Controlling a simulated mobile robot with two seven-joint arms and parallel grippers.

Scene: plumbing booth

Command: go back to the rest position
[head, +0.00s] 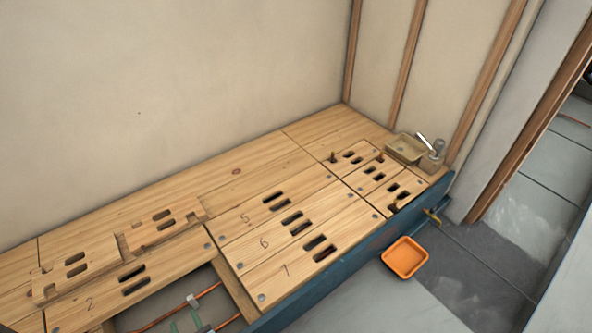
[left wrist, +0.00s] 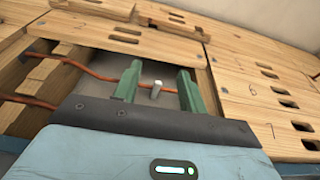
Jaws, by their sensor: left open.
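My left gripper (head: 188,323) shows at the bottom edge of the head view, over the opening in the wooden floor. In the left wrist view its two green fingers (left wrist: 158,88) stand apart with nothing held between them. A small grey fitting with a pale top (left wrist: 156,89) on a copper pipe (left wrist: 85,68) appears between and beyond the fingers. The fitting also shows in the head view (head: 192,300), just past the fingertips. Whether the fingers touch it I cannot tell. My right gripper is not in view.
Numbered slotted boards (head: 290,222) cover the raised floor around the opening. One slotted board (head: 165,222) lies raised on others. A tan tray (head: 404,149) and small metal items sit at the far right corner. An orange tray (head: 404,258) is beyond the blue edge (head: 340,272).

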